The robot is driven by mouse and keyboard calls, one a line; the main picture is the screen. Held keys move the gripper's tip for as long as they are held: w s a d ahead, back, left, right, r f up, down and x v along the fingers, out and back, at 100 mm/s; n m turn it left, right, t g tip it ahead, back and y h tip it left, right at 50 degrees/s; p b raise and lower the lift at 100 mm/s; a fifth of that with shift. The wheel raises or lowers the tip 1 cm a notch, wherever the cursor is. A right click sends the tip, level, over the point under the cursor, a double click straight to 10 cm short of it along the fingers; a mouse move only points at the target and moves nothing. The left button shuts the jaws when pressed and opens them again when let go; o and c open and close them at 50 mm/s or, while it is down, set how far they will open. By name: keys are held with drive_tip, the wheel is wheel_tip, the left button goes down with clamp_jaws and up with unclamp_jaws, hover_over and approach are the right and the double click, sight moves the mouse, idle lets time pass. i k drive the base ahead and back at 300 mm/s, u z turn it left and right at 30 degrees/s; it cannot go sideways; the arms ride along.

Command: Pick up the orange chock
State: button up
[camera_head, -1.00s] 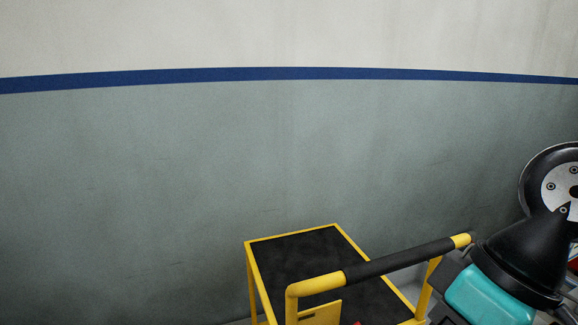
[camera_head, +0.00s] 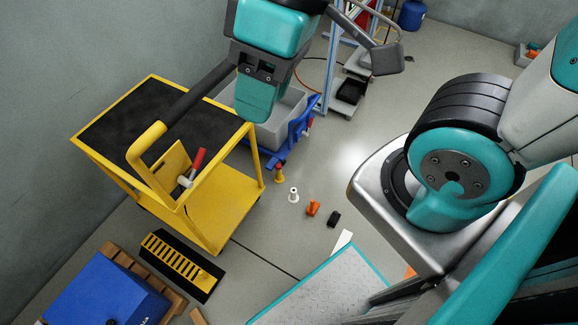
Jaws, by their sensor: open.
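A small orange block (camera_head: 313,208), which looks like the orange chock, lies on the grey floor near the middle of the head view, right of the yellow cart. It sits between a white spool-like piece and a small black block, apart from both. My gripper (camera_head: 258,92), with a teal body and dark parts, hangs at the top of the view, over the cart's far right corner. It is open and apart from the orange block, above and to its left in the picture. Its fingertips are hard to make out.
The yellow cart (camera_head: 245,138) carries a red-handled hammer (camera_head: 193,168). A grey bin (camera_head: 290,108) on a blue trolley stands behind it. A white spool-like piece (camera_head: 293,195), a black block (camera_head: 334,219) and a yellow piece (camera_head: 279,174) stand near the orange block. A blue box (camera_head: 105,292) is lower left.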

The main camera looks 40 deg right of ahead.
sight(312, 208)
drive_tip(key=z, duration=0.5)
drive_tip(key=k, duration=1.2)
drive_tip(key=u, duration=0.15)
drive_tip(key=i, duration=0.8)
drive_tip(key=u, duration=0.5)
